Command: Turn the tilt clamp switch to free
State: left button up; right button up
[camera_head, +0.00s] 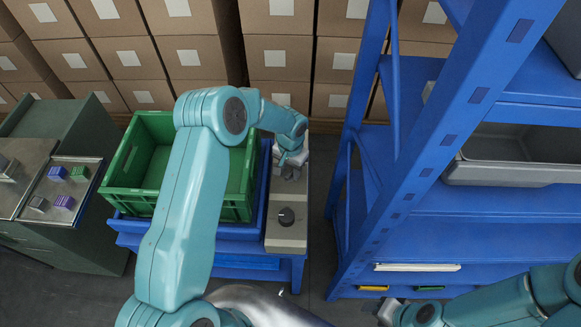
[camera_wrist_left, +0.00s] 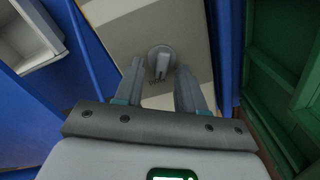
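My left gripper (camera_head: 290,172) is above the far part of the panel. In the left wrist view its fingers (camera_wrist_left: 158,88) are apart and empty, with the knob showing beyond the gap between them. My right gripper (camera_head: 390,311) is at the bottom edge, mostly cut off.
The green crate (camera_head: 235,207) stands on a blue stand left of the panel. A blue rack (camera_head: 400,180) with a grey bin (camera_head: 515,172) stands at the right. Cardboard boxes (camera_head: 280,58) are stacked behind. A dark green cabinet (camera_head: 90,240) with small coloured blocks is at the left.

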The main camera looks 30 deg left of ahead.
pick_arm(q)
jog(key=shift+f, duration=0.1)
grip_shut()
